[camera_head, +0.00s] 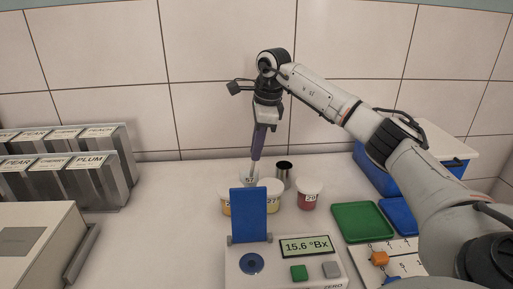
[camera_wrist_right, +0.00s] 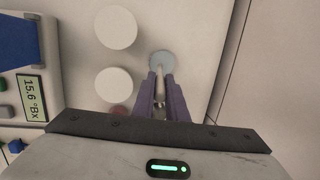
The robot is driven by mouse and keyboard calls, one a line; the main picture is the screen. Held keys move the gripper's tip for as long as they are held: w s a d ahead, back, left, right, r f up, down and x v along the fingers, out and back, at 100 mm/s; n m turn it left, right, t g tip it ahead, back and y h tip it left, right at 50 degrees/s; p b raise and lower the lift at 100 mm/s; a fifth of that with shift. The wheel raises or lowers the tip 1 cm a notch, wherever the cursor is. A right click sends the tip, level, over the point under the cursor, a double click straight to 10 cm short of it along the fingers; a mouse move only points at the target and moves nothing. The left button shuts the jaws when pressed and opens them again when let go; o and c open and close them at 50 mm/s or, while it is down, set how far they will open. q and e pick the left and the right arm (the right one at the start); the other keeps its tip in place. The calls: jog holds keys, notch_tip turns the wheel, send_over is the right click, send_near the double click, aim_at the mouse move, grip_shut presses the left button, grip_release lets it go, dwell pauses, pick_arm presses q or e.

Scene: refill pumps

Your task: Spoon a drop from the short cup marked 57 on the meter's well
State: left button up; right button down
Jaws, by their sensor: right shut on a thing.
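My right gripper (camera_head: 256,155) points down over the back cups and is shut on a thin pale spoon (camera_wrist_right: 160,78). The spoon's lower end is at the mouth of the cup marked 57 (camera_head: 249,181), which stands behind the meter; its depth inside is hidden. In the right wrist view, a pale blue round cup top (camera_wrist_right: 162,61) lies just beyond the fingertips (camera_wrist_right: 160,95). The meter (camera_head: 240,281) shows 15.6 °Bx. Its blue flap (camera_head: 249,214) stands up behind the dark blue round well (camera_head: 252,264). My left gripper is out of view.
Close by are a yellowish cup (camera_head: 226,205), another yellowish cup marked 27 (camera_head: 273,197), a red cup marked 20 (camera_head: 308,197) and a dark metal cup (camera_head: 284,172). Green (camera_head: 362,222) and blue (camera_head: 398,216) trays lie right. Labelled bins (camera_head: 75,180) stand left.

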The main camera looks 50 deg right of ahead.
jog(key=p+v, duration=0.2)
jog(key=shift+w+r+p, duration=0.25)
jog(key=shift+r+p, duration=0.1)
jog(key=shift+r, duration=0.05)
jog(key=shift+w+v, duration=0.2)
jog(key=shift+v, duration=0.85)
jog(key=shift+w+v, duration=0.25)
jog(key=shift+v, duration=0.75)
jog(key=shift+w+v, duration=0.2)
jog(key=shift+v, duration=0.85)
jog(key=shift+a, duration=0.1)
